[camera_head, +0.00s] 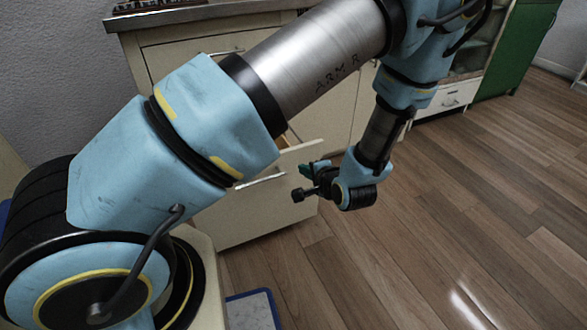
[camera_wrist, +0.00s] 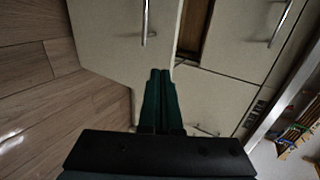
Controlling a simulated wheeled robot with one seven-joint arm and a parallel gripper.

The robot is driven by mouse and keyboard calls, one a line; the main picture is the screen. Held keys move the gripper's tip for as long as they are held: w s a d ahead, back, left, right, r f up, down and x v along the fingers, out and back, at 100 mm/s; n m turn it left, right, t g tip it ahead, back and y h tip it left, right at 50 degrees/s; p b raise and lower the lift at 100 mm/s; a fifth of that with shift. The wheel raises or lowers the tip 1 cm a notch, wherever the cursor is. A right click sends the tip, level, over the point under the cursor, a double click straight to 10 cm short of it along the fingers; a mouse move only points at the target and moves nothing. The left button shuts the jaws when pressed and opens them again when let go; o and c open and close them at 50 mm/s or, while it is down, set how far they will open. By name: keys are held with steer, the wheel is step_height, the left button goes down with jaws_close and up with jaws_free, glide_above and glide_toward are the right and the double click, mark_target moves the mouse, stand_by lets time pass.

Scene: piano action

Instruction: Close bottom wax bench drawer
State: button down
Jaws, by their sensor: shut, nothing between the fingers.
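The bottom drawer of the wax bench has a cream front (camera_head: 265,212) with a metal bar handle (camera_head: 261,182). In the head view it stands pulled out from the bench, its top edge partly behind my arm. In the wrist view the drawer front (camera_wrist: 108,38) is at upper left, and a gap beside it shows brown wood inside. My gripper (camera_head: 304,169) is at the right end of the drawer front in the head view. Its green fingers (camera_wrist: 160,72) are shut and empty, overlapping the front's edge in the wrist view; I cannot tell whether they touch it.
The cream bench (camera_head: 185,50) stands behind, with a grey top (camera_head: 190,14). Another cream front with a bar handle (camera_wrist: 281,22) shows in the wrist view. A green cabinet (camera_head: 515,50) is at the back right. The wooden floor (camera_head: 450,200) to the right is clear.

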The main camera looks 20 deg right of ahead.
steer(key=b, duration=0.1)
glide_toward(283, 155)
step_height(283, 155, down, 4)
steer(key=w, duration=0.4)
steer(key=shift+w+a+r, duration=0.25)
steer(key=shift+w+r, duration=0.1)
steer(key=shift+w, duration=0.35)
steer(key=shift+w+a, duration=0.1)
steer(key=shift+w, duration=0.05)
steer(key=w+a+b, duration=0.2)
steer(key=w, duration=1.3)
steer(key=w+a+b, duration=0.1)
steer(key=w+b, duration=0.2)
steer(key=w, duration=1.2)
steer(key=shift+a, duration=0.4)
